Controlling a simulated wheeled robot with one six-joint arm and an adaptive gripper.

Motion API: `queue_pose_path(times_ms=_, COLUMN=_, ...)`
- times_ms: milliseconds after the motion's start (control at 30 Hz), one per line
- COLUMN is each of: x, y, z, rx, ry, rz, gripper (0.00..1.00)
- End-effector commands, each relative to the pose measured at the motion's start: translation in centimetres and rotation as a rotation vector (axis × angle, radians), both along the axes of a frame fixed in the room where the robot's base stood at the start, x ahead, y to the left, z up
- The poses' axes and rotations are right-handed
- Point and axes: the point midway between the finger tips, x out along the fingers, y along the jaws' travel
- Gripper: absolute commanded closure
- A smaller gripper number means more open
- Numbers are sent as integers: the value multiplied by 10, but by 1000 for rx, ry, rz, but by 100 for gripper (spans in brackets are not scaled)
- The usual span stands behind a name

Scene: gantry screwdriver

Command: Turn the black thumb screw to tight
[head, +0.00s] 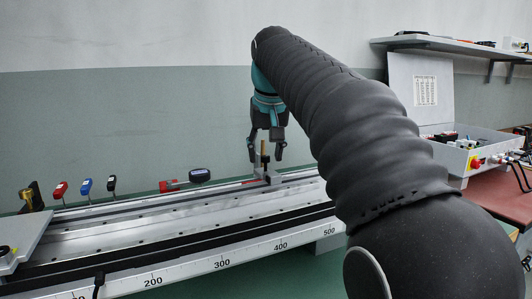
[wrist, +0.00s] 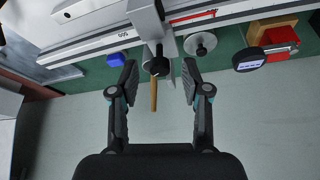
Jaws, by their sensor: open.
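The black thumb screw (wrist: 160,67) is a dark round knob on the grey carriage of the rail, in the upper middle of the wrist view. A tan, brass-like rod (wrist: 154,94) sticks out by it toward my camera; its exact joint to the knob is unclear. In the head view the rod (head: 263,147) stands upright above the small carriage (head: 270,176). My gripper (wrist: 159,77) is open, with one finger on each side of the knob and a gap on both sides. In the head view my gripper (head: 266,150) points down over the carriage.
The long scaled rail (head: 205,233) runs across the bench. A digital gauge (head: 200,175) and a round grey disc (wrist: 200,44) are near the carriage. Small red, blue and black handles stand at far left; a control box (head: 470,150) at right.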

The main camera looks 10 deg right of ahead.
Motion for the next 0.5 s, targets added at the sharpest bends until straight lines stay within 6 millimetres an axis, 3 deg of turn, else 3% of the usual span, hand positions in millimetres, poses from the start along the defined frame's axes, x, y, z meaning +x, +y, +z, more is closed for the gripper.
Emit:
queue_pose_path(times_ms=167, x=0, y=0, z=0, rx=0, ry=0, rz=0, gripper=53)
queue_pose_path(times_ms=367, x=0, y=0, z=0, rx=0, ry=1, rz=0, gripper=100)
queue_pose_path(times_ms=500, x=0, y=0, z=0, rx=0, ry=1, rz=0, gripper=100)
